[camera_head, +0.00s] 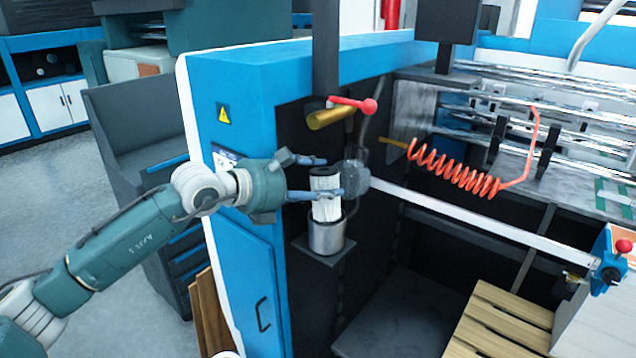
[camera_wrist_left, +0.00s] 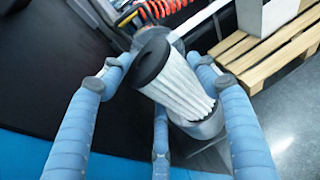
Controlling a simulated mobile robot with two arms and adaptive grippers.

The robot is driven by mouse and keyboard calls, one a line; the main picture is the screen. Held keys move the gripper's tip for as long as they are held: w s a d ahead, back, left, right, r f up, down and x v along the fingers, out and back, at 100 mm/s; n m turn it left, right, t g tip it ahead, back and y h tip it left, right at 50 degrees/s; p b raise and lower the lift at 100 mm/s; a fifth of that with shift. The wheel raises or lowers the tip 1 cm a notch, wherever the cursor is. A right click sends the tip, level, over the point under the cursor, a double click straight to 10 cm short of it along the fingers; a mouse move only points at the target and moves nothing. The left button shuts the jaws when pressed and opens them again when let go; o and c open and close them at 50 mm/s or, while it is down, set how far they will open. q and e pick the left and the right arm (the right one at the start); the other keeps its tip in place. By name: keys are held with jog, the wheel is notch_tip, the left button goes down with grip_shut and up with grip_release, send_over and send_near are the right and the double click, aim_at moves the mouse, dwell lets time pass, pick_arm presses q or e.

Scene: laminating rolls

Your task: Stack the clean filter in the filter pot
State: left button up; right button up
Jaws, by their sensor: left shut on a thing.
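The clean filter (camera_head: 326,209) is a white pleated cylinder with a dark cap. It stands nearly upright, with its lower end at the mouth of the metal filter pot (camera_head: 327,239); how deep it sits inside is hidden. My left gripper (camera_head: 331,178) is shut on the filter near its capped upper end. In the left wrist view the filter (camera_wrist_left: 180,82) lies between the blue fingers (camera_wrist_left: 158,72), with part of the grey pot (camera_wrist_left: 208,126) behind it. My right gripper is not in view.
The pot rests on a small dark shelf (camera_head: 323,252) on the blue machine (camera_head: 240,175). A brass pipe with a red-handled valve (camera_head: 350,105) is above. A coiled orange hose (camera_head: 450,172) and a white bar (camera_head: 470,222) are to the right, above a wooden pallet (camera_head: 505,318).

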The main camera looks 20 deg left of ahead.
pick_arm(q)
jog(key=shift+s+f, duration=0.2)
jog(key=shift+f, duration=0.95)
jog(key=o, duration=1.7)
jog(key=shift+w+f, duration=0.1)
jog(key=shift+o, duration=0.2)
jog(key=shift+w, duration=0.1)
